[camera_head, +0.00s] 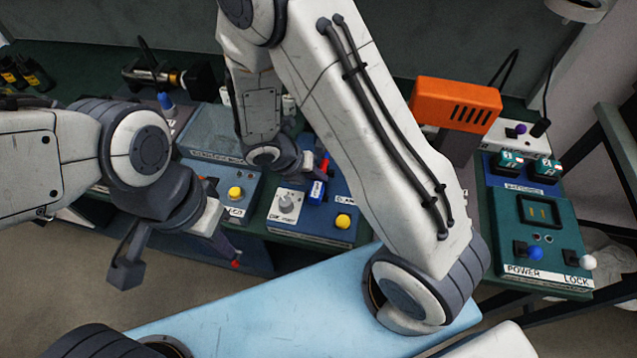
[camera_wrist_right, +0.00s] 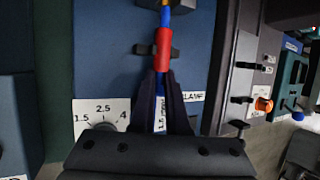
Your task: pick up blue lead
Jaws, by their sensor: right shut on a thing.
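The blue lead (camera_wrist_right: 160,112) with a white label shows between my right gripper's fingers in the right wrist view. A red sleeve (camera_wrist_right: 163,45) lies in line with it at the fingertips. My right gripper (camera_wrist_right: 161,78) is shut on the lead, over a blue panel. In the head view, my right gripper (camera_head: 310,165) is low over that panel, partly hidden by its wrist, beside the blue lead (camera_head: 317,190) and the red piece (camera_head: 324,162). My left gripper (camera_head: 228,250) hangs at the left above the floor, near a small red tip; its jaw opening is unclear.
The blue panel (camera_head: 346,226) bears a dial (camera_head: 286,203) and a yellow button (camera_head: 343,221). Another panel with a yellow button (camera_head: 235,193) stands left. A teal power box (camera_head: 545,261) and an orange box (camera_head: 456,103) are at the right. A light-blue surface (camera_head: 270,305) lies in front.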

